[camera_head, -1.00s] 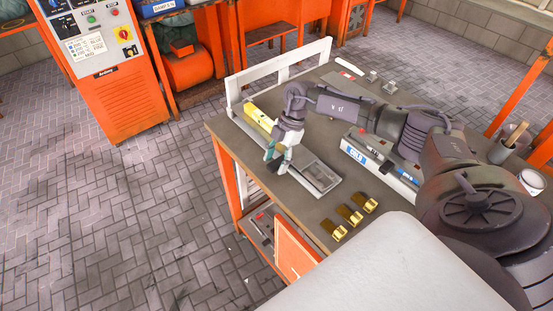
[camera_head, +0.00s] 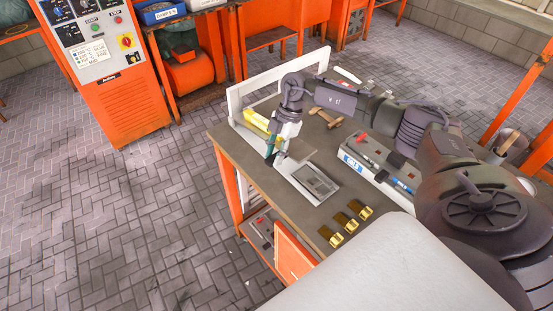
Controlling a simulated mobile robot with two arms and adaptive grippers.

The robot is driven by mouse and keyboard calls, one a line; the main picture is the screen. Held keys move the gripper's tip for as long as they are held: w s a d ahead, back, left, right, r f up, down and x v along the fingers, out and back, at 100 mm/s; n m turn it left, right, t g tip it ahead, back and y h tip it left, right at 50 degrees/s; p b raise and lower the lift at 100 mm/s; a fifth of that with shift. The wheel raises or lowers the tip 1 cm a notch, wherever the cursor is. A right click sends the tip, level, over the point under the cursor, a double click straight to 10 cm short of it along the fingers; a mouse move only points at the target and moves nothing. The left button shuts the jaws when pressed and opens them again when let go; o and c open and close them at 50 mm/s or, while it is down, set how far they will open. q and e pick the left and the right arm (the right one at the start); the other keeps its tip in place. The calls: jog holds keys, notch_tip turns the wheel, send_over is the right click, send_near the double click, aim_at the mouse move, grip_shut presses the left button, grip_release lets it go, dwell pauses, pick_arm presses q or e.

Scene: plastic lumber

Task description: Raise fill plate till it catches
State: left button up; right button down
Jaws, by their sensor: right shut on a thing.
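Whether a catch holds the plate cannot be seen. My left gripper is not in view.
A white frame (camera_head: 236,104) and a yellow block (camera_head: 262,127) stand behind the gripper. Brass pieces (camera_head: 337,239) lie at the front edge. A grey tool tray (camera_head: 372,160) is to the right, with a wooden-handled tool (camera_head: 326,119) behind.

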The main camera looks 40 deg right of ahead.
jog(key=shift+w+r, duration=0.2)
jog(key=shift+r, duration=0.4)
jog(key=shift+w+r, duration=0.2)
jog(key=shift+r, duration=0.35)
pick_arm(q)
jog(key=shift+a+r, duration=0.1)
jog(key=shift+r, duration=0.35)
pick_arm(e)
jog(key=shift+w+f, duration=0.1)
jog(key=shift+w, duration=0.05)
jog(key=c, duration=0.9)
grip_release()
jog(key=shift+o, duration=0.3)
jog(key=shift+w+f, duration=0.2)
jog(key=shift+f, duration=0.1)
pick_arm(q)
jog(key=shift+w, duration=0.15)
pick_arm(e)
jog(key=shift+s+r, duration=0.1)
jog(key=shift+s, duration=0.15)
jog(key=v, duration=1.2)
